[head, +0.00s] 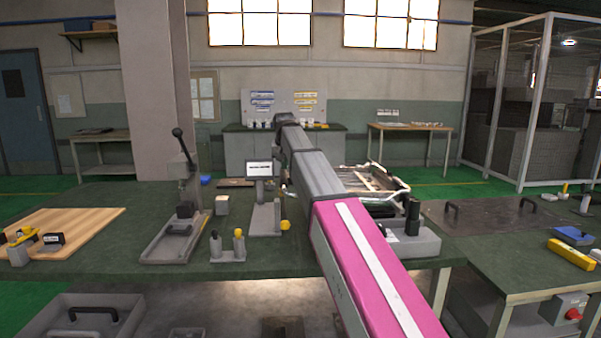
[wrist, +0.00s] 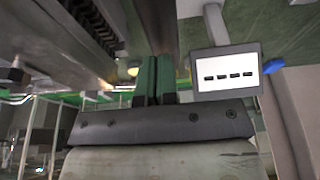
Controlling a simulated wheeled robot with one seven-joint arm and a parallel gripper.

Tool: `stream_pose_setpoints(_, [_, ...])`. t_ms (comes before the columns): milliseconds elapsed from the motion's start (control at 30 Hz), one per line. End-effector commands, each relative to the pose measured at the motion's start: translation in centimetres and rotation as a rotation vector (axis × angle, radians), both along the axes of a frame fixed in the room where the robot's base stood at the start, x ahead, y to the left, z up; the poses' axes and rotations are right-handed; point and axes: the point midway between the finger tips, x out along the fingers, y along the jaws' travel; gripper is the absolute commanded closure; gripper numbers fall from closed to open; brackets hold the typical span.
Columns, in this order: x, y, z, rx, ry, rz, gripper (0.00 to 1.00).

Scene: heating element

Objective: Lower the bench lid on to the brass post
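My gripper (wrist: 155,78) shows in the wrist view as two green fingers side by side with only a thin dark line between them. They look shut, and I see nothing clearly held. A grey-brown bar (wrist: 152,25) lies just beyond the fingertips; I cannot tell whether they touch it. In the head view my arm reaches away over the bench and hides my gripper. An open metal frame (head: 372,184) lies right of the arm, partly hidden; I cannot tell whether it includes the bench lid. I cannot identify the brass post for sure.
A white display (wrist: 228,72) stands close right of my fingers; a ridged metal block (wrist: 88,25) is at upper left. On the green bench (head: 110,250) stand a lever press (head: 185,195) and a small yellow-topped block (head: 239,243). A dark plate with handles (head: 490,218) lies right.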

Motion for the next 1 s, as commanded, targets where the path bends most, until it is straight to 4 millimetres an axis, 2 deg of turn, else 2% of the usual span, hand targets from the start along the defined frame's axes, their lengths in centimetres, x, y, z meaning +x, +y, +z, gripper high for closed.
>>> stream_pose_setpoints(733, [-0.05,-0.04,-1.05,-0.001,0.002,0.000,1.00])
stream_pose_setpoints(1000, [0.01,-0.02,-0.22,-0.001,0.001,0.000,1.00])
